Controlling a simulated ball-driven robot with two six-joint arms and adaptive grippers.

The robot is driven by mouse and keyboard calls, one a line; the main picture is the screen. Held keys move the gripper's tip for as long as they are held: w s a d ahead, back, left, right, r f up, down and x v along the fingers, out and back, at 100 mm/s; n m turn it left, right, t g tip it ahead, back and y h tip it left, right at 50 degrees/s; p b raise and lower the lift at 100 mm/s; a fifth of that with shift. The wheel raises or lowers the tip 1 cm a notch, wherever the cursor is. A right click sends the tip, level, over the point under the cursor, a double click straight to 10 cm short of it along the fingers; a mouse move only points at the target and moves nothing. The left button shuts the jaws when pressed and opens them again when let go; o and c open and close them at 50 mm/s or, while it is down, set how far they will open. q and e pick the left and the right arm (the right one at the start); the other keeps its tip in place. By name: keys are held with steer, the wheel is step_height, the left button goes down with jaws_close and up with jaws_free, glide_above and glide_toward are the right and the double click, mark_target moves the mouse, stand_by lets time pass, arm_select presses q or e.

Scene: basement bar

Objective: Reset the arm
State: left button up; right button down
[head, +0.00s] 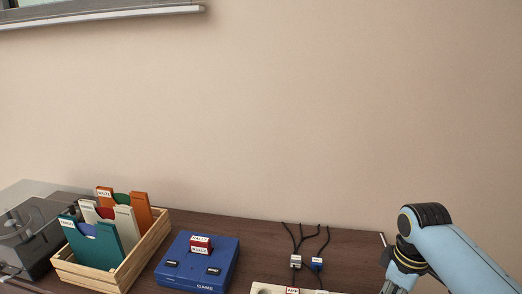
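My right arm (455,258) comes in from the lower right, light blue with black and yellow bands at the wrist. The wrist points down over the right end of the dark wooden table (350,245). Only a grey upper part of my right gripper (388,287) shows at the bottom edge. Its fingertips are cut off, so I cannot tell whether it is open or holds anything. My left arm and gripper are not in view.
A wooden crate (95,281) holds several coloured sleeves. A blue console (181,277) bears a red labelled cartridge (200,243). Cables with two plugs (296,261) lie behind a pale labelled block (270,289). A grey device (28,240) stands far left. A plain wall is behind.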

steer(key=s+a+r+m+t, duration=0.2)
steer(key=s+r+m, duration=0.2)
steer(key=s+r, duration=0.55)
steer(key=s+a+r+m+t, duration=0.1)
steer(key=s+r+m, duration=0.3)
steer(key=s, duration=1)
step_height(320, 180, down, 39)
steer(key=s+d+g+b, duration=0.1)
steer(key=s+d+b, duration=0.2)
steer(key=b, duration=0.8)
steer(key=s+f+g+b, duration=0.1)
steer(key=s+f+b, duration=0.6)
steer(key=s+f, duration=1)
step_height(320, 180, down, 4)
steer(key=shift+d+f+g+h+b, duration=0.2)
steer(key=shift+g+h+b, duration=0.1)
steer(key=shift+b, duration=0.05)
